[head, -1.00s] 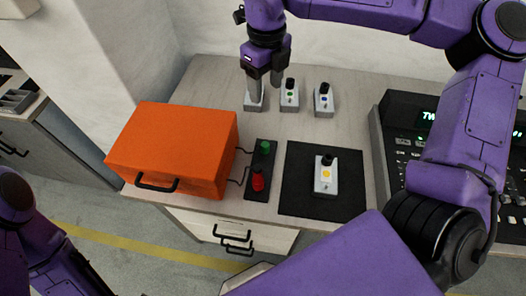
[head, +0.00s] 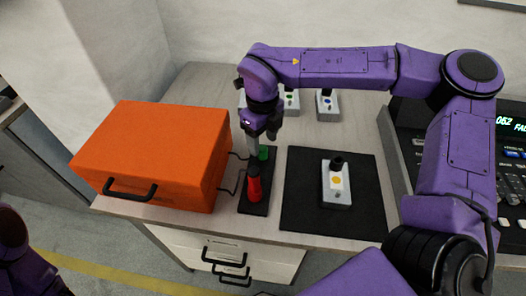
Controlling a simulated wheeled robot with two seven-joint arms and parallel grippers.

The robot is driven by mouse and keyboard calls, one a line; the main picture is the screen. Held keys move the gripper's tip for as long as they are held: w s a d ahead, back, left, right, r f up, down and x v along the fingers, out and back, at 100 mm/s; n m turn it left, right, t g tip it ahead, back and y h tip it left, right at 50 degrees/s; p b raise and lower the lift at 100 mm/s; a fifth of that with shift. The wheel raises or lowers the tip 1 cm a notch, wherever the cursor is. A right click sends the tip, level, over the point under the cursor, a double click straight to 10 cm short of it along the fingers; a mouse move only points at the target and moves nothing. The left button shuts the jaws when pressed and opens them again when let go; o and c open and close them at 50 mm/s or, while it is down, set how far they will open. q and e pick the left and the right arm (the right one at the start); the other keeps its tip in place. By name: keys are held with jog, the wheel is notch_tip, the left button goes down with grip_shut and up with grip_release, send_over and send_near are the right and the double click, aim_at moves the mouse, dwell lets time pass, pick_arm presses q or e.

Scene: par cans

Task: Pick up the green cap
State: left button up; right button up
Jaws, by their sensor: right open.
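The green cap (head: 264,153) sits at the far end of a black strip (head: 254,208) on the table, partly covered by my right gripper. The red cap (head: 253,185) is on the same strip, nearer me. My right gripper (head: 262,146) points down at the green cap, open. One grey finger shows just left of the cap. Whether it touches the cap I cannot tell. My left gripper is outside the picture; only part of the left arm shows at the lower left.
An orange case (head: 150,150) with a black handle stands close left of the strip. A grey box with a yellow mark (head: 337,185) is on a black mat (head: 300,212) at right. Similar boxes (head: 327,108) stand behind. A control console (head: 395,160) is far right.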

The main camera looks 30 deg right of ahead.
aim_at(263, 148)
notch_tip(263, 148, down, 3)
jog(key=shift+f, duration=0.15)
grip_shut()
